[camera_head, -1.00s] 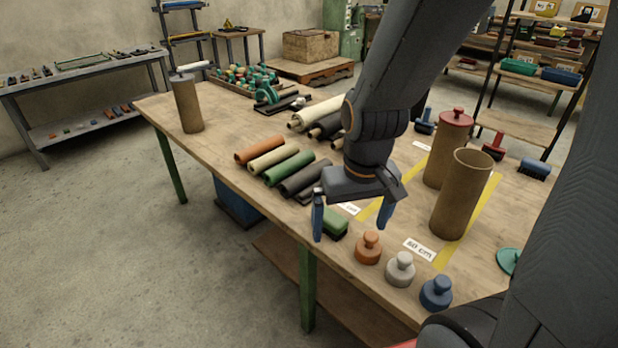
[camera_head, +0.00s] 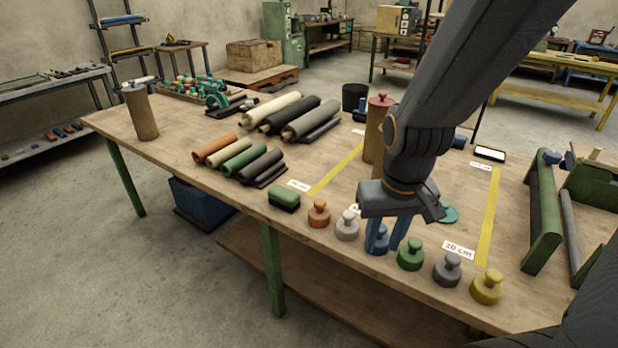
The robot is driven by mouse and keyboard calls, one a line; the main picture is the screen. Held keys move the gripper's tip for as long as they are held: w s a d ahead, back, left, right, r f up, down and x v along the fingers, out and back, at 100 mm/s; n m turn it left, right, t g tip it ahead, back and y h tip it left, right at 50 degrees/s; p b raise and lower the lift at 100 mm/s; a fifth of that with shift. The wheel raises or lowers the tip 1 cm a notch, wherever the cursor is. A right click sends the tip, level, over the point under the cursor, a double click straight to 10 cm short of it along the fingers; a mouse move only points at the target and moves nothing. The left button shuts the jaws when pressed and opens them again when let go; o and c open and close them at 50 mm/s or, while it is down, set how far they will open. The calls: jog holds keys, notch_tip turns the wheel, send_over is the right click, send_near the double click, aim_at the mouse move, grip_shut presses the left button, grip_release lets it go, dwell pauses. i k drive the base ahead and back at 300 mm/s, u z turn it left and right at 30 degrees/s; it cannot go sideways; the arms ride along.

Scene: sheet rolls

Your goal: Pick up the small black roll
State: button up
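The small black roll (camera_head: 261,164) lies on the wooden table (camera_head: 190,122), left of centre. It is at the right end of a row of small rolls, beside the green roll (camera_head: 243,158). A larger black roll (camera_head: 288,116) lies further back. My gripper (camera_head: 386,240) hangs over the front right part of the table, well to the right of the small black roll. Its blue fingers point down with a gap between them, and I see nothing held. It partly covers the blue knobbed weight (camera_head: 378,243).
Several knobbed weights line the front edge, starting with the orange one (camera_head: 319,213). A green block (camera_head: 284,198) lies left of them. A red-lidded brown tube (camera_head: 376,130) stands behind my arm. A green roller frame (camera_head: 543,215) stands at right.

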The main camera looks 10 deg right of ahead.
aim_at(245, 176)
jog(key=z, duration=0.25)
jog(key=k, duration=0.5)
jog(key=u, duration=1.05)
jog(key=i, duration=2.05)
jog(key=z, duration=1)
